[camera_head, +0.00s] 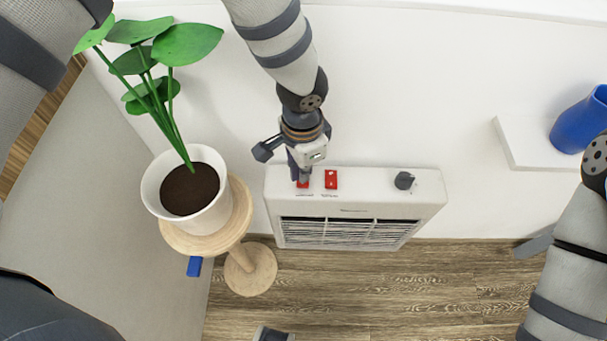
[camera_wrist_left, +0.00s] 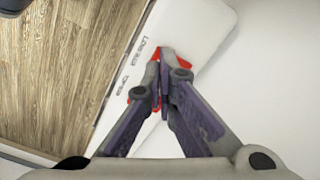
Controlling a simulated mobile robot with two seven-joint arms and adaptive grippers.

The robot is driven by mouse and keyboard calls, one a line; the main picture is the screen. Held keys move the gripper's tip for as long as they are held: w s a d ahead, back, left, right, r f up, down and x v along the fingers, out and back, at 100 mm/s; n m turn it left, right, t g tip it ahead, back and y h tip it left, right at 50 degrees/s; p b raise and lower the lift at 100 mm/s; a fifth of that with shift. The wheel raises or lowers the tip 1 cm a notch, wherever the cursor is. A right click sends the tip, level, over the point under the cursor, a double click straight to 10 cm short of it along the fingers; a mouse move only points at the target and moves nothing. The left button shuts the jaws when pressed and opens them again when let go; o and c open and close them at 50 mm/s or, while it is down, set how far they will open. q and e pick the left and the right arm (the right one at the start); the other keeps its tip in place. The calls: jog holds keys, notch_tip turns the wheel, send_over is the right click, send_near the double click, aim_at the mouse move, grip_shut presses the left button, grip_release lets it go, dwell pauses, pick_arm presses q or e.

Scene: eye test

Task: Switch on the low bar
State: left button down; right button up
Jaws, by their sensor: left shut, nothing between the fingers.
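A white heater (camera_head: 424,190) stands against the white wall, with two red switches and a dark knob on top. The left red switch (camera_head: 303,185) is partly hidden by my left gripper (camera_head: 303,178); the right red switch (camera_head: 331,179) is clear. In the left wrist view my left gripper (camera_wrist_left: 163,68) is shut and empty, its tips at the upper red switch (camera_wrist_left: 157,52), beside a label that seems to start with "LOW". The other red switch (camera_wrist_left: 130,100) is mostly behind the fingers, near a "TOP BAR" label. I cannot tell whether the tips touch.
The dark knob (camera_head: 404,181) is on the heater's right. A potted plant (camera_head: 212,212) stands on a round wooden stand (camera_head: 240,222) close to the heater's left. A blue vase (camera_head: 580,122) stands on a white ledge (camera_head: 520,143) at right. Wood floor (camera_head: 400,290) lies in front.

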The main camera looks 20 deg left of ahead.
pick_arm(q)
jog(key=shift+f+b, duration=0.4)
jog(key=shift+f, duration=0.8)
pick_arm(e)
jog(key=shift+s+f, duration=0.35)
jog(key=shift+f, duration=0.05)
dwell(0.4)
pick_arm(q)
jog(key=shift+r, duration=0.1)
jog(key=shift+r+p, duration=1.55)
jog(key=shift+r, duration=2)
pick_arm(e)
jog(key=shift+t, duration=0.5)
jog(key=w+r, duration=0.3)
jog(key=shift+w+r, duration=0.15)
jog(key=shift+r, duration=0.15)
pick_arm(q)
jog(key=shift+f, duration=0.1)
